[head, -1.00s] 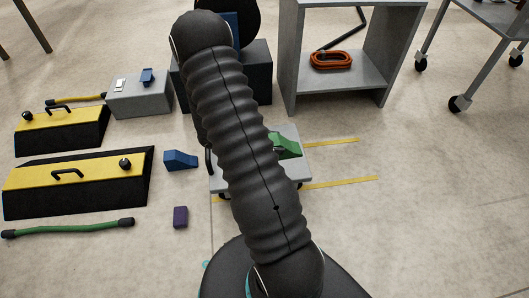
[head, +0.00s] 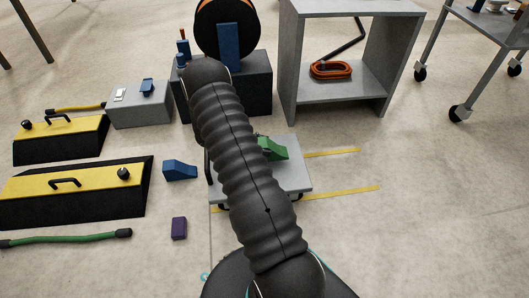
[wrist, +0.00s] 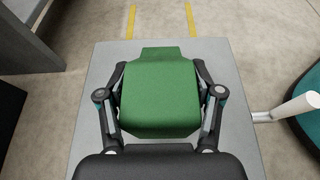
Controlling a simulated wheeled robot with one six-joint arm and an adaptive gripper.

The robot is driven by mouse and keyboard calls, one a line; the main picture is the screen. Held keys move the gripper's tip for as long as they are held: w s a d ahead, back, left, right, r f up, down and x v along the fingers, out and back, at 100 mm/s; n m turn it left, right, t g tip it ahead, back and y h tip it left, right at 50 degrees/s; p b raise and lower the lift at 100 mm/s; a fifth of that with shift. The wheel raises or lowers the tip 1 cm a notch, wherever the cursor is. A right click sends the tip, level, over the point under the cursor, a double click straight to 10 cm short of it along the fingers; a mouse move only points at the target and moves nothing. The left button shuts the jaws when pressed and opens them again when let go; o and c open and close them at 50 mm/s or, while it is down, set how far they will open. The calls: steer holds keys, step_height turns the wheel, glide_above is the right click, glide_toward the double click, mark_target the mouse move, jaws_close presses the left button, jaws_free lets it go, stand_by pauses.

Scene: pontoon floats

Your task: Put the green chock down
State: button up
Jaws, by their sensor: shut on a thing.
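The green chock (wrist: 160,95) sits between the two fingers of my gripper (wrist: 160,100) in the wrist view. My gripper is shut on it, one finger on each side. Behind it is the flat grey top of a low cart (wrist: 226,75); I cannot tell whether the chock touches that top. In the head view the chock (head: 272,149) shows beside my arm, over the cart (head: 297,178). My arm hides the gripper and the chock's left part there.
A blue chock (head: 180,170) and a purple block (head: 179,228) lie on the floor left of the cart. Yellow-topped black floats (head: 75,185) stand further left. A grey open shelf (head: 335,100) stands behind. Yellow lines (head: 345,190) mark clear floor at the right.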

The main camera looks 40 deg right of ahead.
steer(key=shift+f, duration=1.85)
steer(key=shift+b, duration=0.3)
steer(key=o, duration=1.7)
steer(key=shift+f, duration=0.1)
steer(key=shift+o, duration=0.2)
